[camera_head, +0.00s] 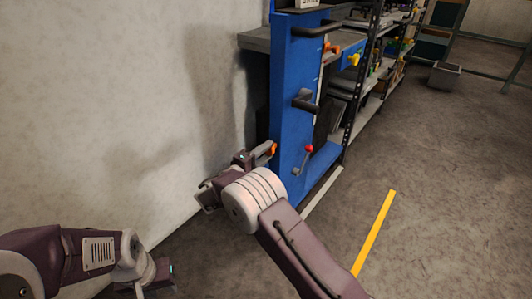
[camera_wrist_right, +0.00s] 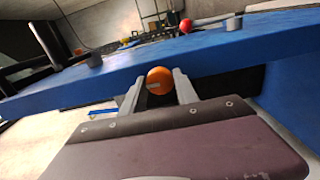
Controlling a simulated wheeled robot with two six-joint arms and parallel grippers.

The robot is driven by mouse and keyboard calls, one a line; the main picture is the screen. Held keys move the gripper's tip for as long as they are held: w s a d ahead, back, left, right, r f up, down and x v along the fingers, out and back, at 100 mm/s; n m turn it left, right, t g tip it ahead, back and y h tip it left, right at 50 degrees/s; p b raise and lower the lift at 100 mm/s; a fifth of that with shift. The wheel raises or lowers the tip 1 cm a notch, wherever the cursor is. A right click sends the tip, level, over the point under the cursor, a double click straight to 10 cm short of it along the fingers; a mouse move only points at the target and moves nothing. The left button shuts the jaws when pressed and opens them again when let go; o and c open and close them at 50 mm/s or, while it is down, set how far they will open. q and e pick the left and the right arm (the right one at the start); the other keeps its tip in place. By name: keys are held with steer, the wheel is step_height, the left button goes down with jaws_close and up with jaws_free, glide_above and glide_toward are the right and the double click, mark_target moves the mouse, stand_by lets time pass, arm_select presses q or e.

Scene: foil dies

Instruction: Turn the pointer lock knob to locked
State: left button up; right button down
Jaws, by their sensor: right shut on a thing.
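The orange knob (camera_wrist_right: 160,76) sits between the two fingers of my right gripper (camera_wrist_right: 159,88) in the right wrist view, close to the edge of the blue panel. A small pale mark shows on its face; I cannot tell which setting it points to. In the head view the orange knob (camera_head: 273,148) shows at the panel's left side, beside my right gripper (camera_head: 262,154), which is shut on it. My left gripper (camera_head: 165,274) is low at the left, away from the panel; its jaws are too small to read.
The blue panel (camera_head: 287,120) stands upright with dark handles (camera_head: 304,101) and a red-knobbed lever (camera_head: 309,149) on its front. Shelves (camera_head: 372,100) stand behind it. A pale wall (camera_head: 120,100) is at the left.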

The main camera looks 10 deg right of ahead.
steer(key=c, duration=0.9)
jaws_free()
steer(key=shift+c, duration=0.2)
steer(key=shift+a, duration=0.1)
steer(key=p+v, duration=0.3)
steer(key=v, duration=0.6)
steer(key=shift+p, duration=0.4)
